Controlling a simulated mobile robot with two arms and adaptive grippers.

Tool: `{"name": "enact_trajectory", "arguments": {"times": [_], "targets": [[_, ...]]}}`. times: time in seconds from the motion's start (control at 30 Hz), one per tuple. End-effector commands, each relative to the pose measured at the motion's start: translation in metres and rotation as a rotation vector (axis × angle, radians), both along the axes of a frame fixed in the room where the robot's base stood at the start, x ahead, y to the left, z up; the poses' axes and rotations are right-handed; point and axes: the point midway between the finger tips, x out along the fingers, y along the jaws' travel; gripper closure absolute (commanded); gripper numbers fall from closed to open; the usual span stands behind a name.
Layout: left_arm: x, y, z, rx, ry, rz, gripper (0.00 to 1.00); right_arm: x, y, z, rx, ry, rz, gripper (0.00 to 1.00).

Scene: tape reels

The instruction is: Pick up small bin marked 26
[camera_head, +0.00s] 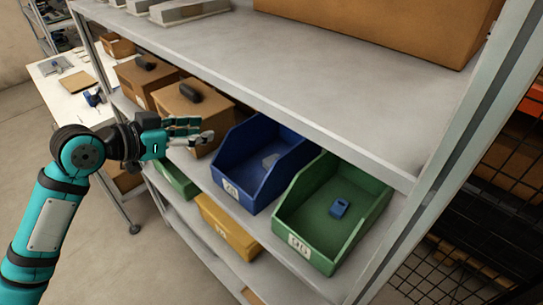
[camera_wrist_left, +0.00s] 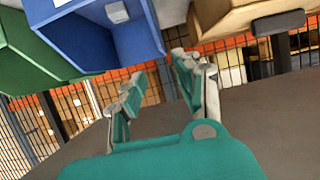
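A blue bin (camera_head: 262,170) stands on the middle shelf, with a small white label on its front whose number is too small to read surely. A grey-white item lies inside it. A green bin (camera_head: 335,205) to its right has a label that looks like 90 and holds a small blue part. My left gripper (camera_head: 207,132) is to the left of the blue bin, in front of a cardboard box, apart from the bin. In the left wrist view my left gripper (camera_wrist_left: 160,82) has its fingers spread and empty, with the blue bin (camera_wrist_left: 75,38) beyond them. My right gripper is not in view.
Cardboard boxes (camera_head: 190,112) with dark objects on top stand left of the blue bin. The upper shelf (camera_head: 290,75) overhangs the bins. A yellow bin (camera_head: 228,228) and a green bin (camera_head: 176,180) sit lower. A metal post (camera_head: 440,150) stands at right.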

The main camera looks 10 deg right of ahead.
Motion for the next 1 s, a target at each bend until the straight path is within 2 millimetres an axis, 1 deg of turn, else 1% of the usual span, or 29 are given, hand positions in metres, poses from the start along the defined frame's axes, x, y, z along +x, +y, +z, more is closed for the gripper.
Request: {"name": "enact_trajectory", "arguments": {"times": [0.03,0.1,0.4,0.5,0.7,0.9,1.0], "targets": [[0.004,-0.009,-0.002,-0.001,0.003,-0.003,0.67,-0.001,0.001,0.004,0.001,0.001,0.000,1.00],[0.012,-0.022,-0.007,-0.004,0.004,-0.002,0.67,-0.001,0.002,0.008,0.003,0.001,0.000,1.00],[0.044,-0.069,-0.032,0.001,0.004,-0.001,0.67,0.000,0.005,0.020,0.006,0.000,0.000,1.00],[0.051,-0.078,-0.037,0.001,0.003,0.001,0.67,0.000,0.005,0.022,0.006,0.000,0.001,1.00],[0.057,-0.087,-0.041,0.000,0.002,0.001,0.67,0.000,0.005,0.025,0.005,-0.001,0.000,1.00],[0.074,-0.109,-0.048,0.001,0.004,0.000,0.67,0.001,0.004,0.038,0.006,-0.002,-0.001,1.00],[0.080,-0.117,-0.055,0.000,0.003,0.000,0.67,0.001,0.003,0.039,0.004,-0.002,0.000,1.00]]}}
